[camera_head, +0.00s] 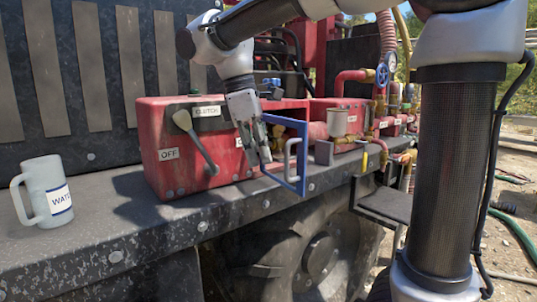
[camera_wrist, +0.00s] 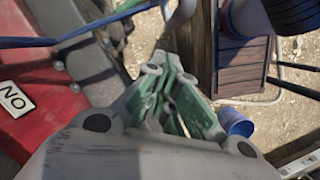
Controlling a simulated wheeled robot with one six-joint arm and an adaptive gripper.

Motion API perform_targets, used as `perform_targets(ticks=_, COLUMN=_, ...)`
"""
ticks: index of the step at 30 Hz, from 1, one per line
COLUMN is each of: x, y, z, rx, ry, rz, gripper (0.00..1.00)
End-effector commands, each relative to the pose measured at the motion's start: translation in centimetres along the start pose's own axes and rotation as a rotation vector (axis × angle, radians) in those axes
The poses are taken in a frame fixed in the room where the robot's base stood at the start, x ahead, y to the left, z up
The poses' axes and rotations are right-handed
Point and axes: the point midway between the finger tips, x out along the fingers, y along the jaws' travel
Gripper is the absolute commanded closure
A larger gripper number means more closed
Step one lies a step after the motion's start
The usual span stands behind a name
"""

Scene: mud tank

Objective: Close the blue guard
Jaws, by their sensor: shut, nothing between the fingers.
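The blue guard (camera_head: 303,150) is an open rectangular frame on the front of the red control box (camera_head: 180,165). In the head view it stands swung out from the box face, over the ledge's front edge. A blue bar, likely part of the guard (camera_wrist: 85,38), crosses the upper left of the wrist view. My gripper (camera_head: 263,157) points down just left of the guard, in front of the box face; its fingers (camera_wrist: 182,105) are shut and empty. Whether it touches the guard I cannot tell. A pale grey handle (camera_head: 289,160) shows by the frame.
A lever (camera_head: 196,143) with a pale knob and "OFF" and "CLUTCH" labels is on the box. A white mug (camera_head: 45,192) stands on the ledge (camera_head: 130,235) at left. Red pipes and valves (camera_head: 360,88) lie to the right. A blue bucket (camera_wrist: 236,122) is on the ground.

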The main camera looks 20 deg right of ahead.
Motion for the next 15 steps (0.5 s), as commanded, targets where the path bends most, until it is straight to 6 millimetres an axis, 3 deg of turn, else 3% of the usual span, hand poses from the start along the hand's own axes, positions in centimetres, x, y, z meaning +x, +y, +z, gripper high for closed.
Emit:
perform_targets(ticks=6, x=0.5, y=0.0, z=2.0, rx=0.001, ry=0.000, rz=-0.001, gripper=1.00)
perform_targets(ticks=15, x=0.5, y=0.0, z=2.3, rx=-0.001, ry=0.000, rz=0.000, gripper=1.00)
